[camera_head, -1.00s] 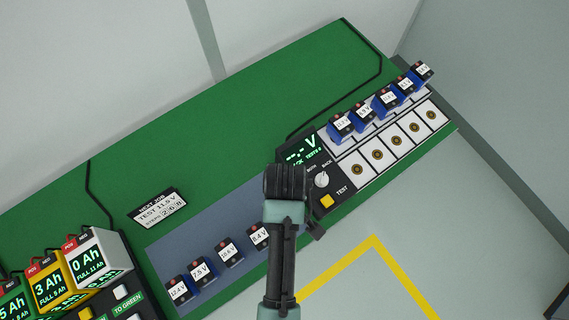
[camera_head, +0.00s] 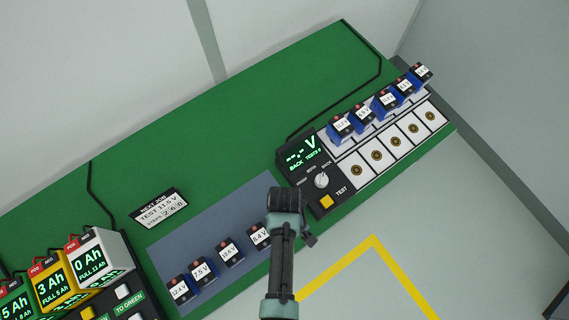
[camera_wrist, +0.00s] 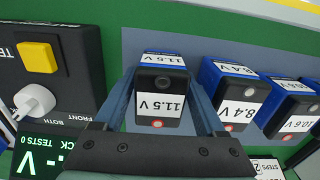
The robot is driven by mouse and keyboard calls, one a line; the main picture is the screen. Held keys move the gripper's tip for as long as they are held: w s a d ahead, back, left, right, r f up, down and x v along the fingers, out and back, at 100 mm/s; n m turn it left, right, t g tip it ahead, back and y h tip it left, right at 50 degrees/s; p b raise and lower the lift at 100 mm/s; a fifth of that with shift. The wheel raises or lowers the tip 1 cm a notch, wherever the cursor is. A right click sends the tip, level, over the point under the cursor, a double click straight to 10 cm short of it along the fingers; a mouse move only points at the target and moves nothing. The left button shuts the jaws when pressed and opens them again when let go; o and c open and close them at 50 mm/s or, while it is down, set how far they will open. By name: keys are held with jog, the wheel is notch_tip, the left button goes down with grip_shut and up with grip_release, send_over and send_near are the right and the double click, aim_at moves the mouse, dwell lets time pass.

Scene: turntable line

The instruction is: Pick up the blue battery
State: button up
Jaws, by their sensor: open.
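A blue battery (camera_wrist: 160,72) with a white label reading 11.5 V stands between the two open fingers of my gripper (camera_wrist: 161,108) in the wrist view. I cannot tell whether the fingers touch it. In the head view my gripper (camera_head: 286,200) is over the right end of the grey-blue mat (camera_head: 190,240), and that battery is hidden beneath it. Several other blue batteries stand in a row on the mat, the nearest labelled 8.4 V (camera_head: 259,235); it also shows right of my gripper in the wrist view (camera_wrist: 238,97).
A black tester (camera_head: 312,181) with a knob, a yellow TEST button (camera_head: 327,201) and several blue batteries in its back row stands right of the mat. A NEXT JOB sign (camera_head: 157,207) is behind the mat. Coloured charge packs (camera_head: 95,255) stand at lower left.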

jog(key=c, duration=1.1)
grip_shut()
jog(key=shift+r, duration=0.1)
